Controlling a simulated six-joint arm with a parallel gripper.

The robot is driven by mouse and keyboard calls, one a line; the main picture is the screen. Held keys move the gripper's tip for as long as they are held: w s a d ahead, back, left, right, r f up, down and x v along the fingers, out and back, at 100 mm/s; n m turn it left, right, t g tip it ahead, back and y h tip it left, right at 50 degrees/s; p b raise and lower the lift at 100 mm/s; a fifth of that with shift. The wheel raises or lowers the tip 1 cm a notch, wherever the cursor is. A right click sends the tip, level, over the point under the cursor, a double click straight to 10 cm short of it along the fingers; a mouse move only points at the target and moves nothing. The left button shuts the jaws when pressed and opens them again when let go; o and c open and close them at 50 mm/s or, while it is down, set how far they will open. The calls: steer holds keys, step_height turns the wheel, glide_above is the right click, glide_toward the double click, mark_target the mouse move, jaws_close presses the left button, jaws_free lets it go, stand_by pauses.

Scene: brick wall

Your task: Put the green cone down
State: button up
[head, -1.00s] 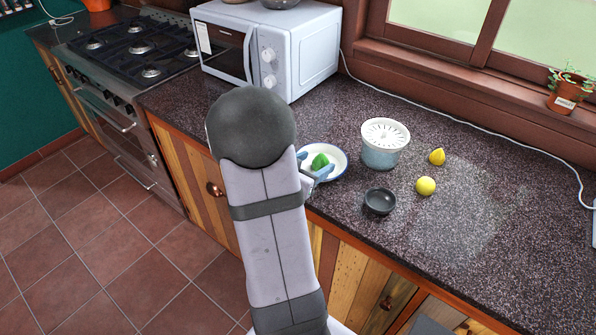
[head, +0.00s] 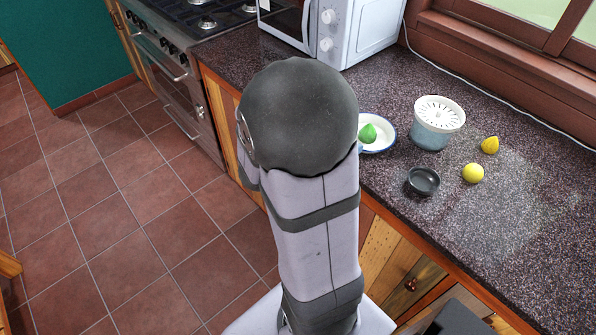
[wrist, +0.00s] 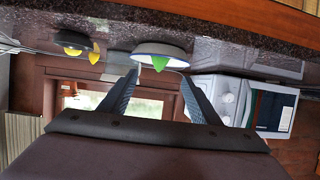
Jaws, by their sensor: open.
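The green cone (head: 368,133) rests on a white plate with a dark blue rim (head: 386,145) on the counter. My arm hides the plate's left part in the head view. In the upside-down wrist view the cone (wrist: 159,64) and the plate (wrist: 145,48) show beyond my fingers. My gripper (wrist: 160,78) is open and empty, its two fingers spread wide and apart from the cone. In the head view my gripper is hidden behind my arm.
A white and blue juicer (head: 438,122) stands right of the plate. A dark bowl (head: 423,181), a yellow ball (head: 473,173) and a yellow cone-like piece (head: 490,145) are nearby. A microwave (head: 362,32) stands behind. The counter's right side is clear.

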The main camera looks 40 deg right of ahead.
steer(key=w+a+f+n+t+y, duration=0.3)
steer(key=w+a+n+t+y, duration=0.15)
steer(key=w+a, duration=0.45)
steer(key=w+a+f+n+t+y, duration=0.25)
steer(key=w+a+n+y, duration=0.3)
steer(key=a, duration=0.45)
steer(key=s+a+f+n+g+y, duration=0.2)
steer(key=s+a, duration=0.1)
steer(key=a, duration=0.3)
steer(key=s+a+f+n+g+y, duration=0.1)
steer(key=s+a+n+y, duration=0.15)
steer(key=a, duration=0.25)
steer(key=s+f+n+g+h, duration=0.1)
steer(key=s+n+g, duration=0.2)
steer(key=s, duration=0.8)
steer(key=shift+a+g, duration=0.15)
steer(key=shift+g, duration=0.75)
